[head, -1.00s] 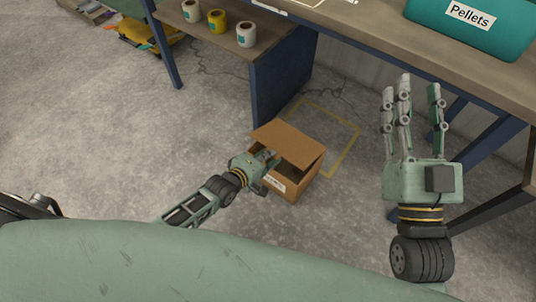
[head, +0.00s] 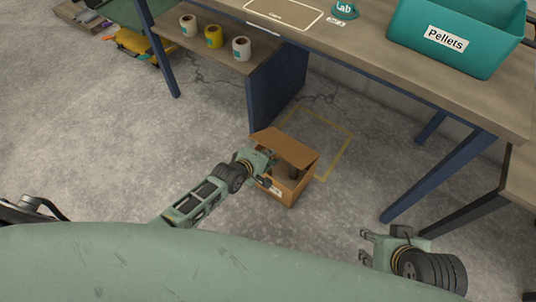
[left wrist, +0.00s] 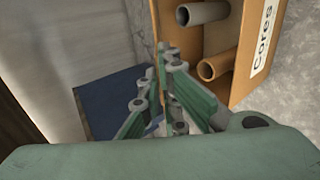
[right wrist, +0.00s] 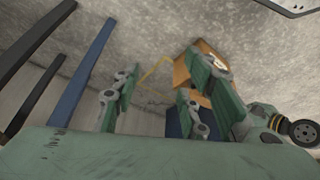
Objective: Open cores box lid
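The brown cardboard cores box (head: 293,188) stands on the floor, and its lid (head: 286,147) is partly raised. A dark tube shows inside. In the left wrist view, the box's side bears a "Cores" label (left wrist: 264,38), and grey-brown tubes (left wrist: 215,66) lie inside. My left gripper (head: 270,158) is at the box's left side, by the lid. Its fingers also show in the left wrist view (left wrist: 170,92), close to a cardboard edge; whether they clasp it is unclear. My right gripper (head: 367,247) is apart from the box, lower right, with its fingers spread and empty in the right wrist view (right wrist: 155,95).
A workbench (head: 360,48) stands behind, holding a teal Pellets bin (head: 450,40). Its blue leg panel (head: 277,92) is close behind the box. Tape rolls (head: 214,37) sit on a lower shelf.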

